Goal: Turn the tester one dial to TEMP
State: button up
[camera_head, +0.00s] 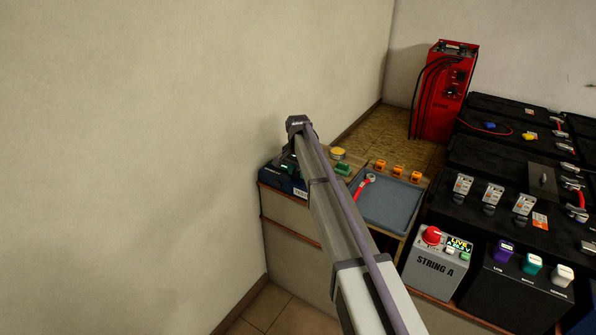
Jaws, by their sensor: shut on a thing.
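Tester one is a dark blue box (271,177) at the left end of the bench, beside the wall; part of a label starting "TEST" shows on its front. My arm crosses the middle of the view and bends down at its far end. My gripper (287,163), dark and small, reaches down onto the top of the tester. It is shut on the tester one dial, though the arm and the gripper hide the dial, its pointer and its markings. I cannot read which setting it is on.
A grey tray (392,207) holds a red-handled tool (363,188). Orange connectors (398,171), a green piece (343,169) and a yellow round piece (338,153) lie nearby. A STRING A box (437,266), black batteries (497,207) and a red unit (447,90) stand to the right.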

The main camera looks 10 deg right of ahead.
aim_at(298, 172)
jog(key=m, duration=0.6)
jog(key=shift+m, duration=0.4)
dwell(0.3)
jog(key=o, duration=0.9)
jog(key=shift+r, duration=0.1)
notch_tip(298, 172, up, 11)
jog(key=p, duration=1.1)
jog(key=shift+f, duration=0.2)
